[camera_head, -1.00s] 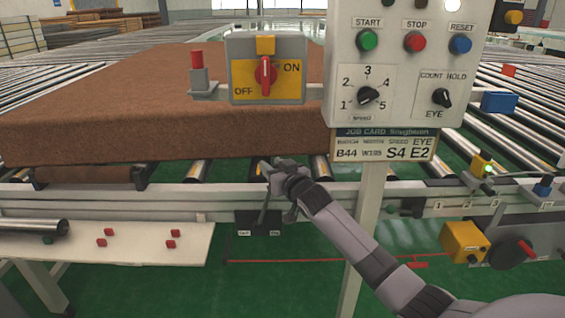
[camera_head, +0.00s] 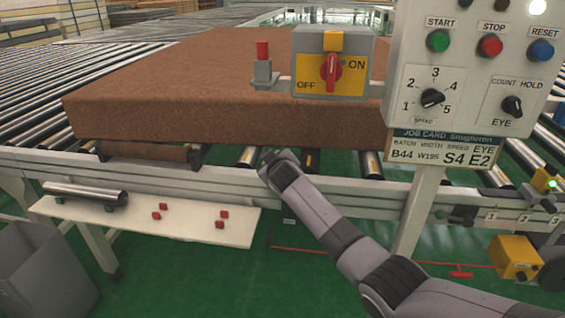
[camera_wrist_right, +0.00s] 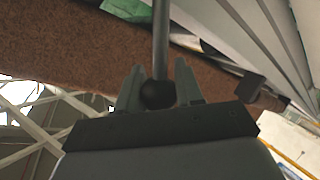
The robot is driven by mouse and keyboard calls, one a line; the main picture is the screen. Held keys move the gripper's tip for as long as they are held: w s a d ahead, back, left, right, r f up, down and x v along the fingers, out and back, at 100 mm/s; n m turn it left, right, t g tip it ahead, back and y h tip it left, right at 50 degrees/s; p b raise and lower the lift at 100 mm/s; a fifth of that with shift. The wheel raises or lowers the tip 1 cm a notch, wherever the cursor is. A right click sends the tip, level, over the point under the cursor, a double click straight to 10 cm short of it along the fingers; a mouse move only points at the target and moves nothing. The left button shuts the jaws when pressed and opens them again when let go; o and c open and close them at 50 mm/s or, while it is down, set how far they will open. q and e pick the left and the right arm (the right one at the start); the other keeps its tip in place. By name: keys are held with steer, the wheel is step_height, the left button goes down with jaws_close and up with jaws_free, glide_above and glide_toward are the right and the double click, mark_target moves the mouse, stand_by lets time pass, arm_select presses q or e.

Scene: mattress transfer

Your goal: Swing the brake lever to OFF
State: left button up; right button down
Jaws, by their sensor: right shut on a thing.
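My right arm reaches to the conveyor's front rail in the head view, its wrist end (camera_head: 277,172) just below the brown mattress. In the right wrist view my right gripper (camera_wrist_right: 160,68) is shut on the black ball knob (camera_wrist_right: 158,95) of a grey lever rod (camera_wrist_right: 161,40). In the head view my arm hides the lever and most of its dark plate (camera_head: 288,219); its marks cannot be read. The left gripper is not in view.
The brown mattress (camera_head: 220,90) lies on the rollers behind my arm. A red ON/OFF rotary switch (camera_head: 332,72) and a button panel (camera_head: 465,70) stand above. A white shelf (camera_head: 185,220) with red blocks is at left, a grey bin (camera_head: 45,270) below.

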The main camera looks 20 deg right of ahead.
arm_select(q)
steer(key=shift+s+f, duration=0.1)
arm_select(e)
steer(key=shift+w+a+r, duration=0.1)
steer(key=shift+a, duration=0.2)
steer(key=c, duration=1.1)
jaws_free()
steer(key=o, duration=0.4)
steer(key=shift+w+a, duration=0.1)
steer(key=shift+c, duration=0.2)
steer(key=shift+s+r+p, duration=0.15)
steer(key=shift+s+p, duration=0.15)
steer(key=shift+s, duration=0.5)
arm_select(q)
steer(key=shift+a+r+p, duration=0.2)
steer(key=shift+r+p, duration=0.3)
steer(key=shift+p, duration=0.1)
arm_select(e)
steer(key=v, duration=0.5)
steer(key=shift+s+a+r, duration=0.1)
steer(key=shift+s+a, duration=0.05)
steer(key=shift+s, duration=0.05)
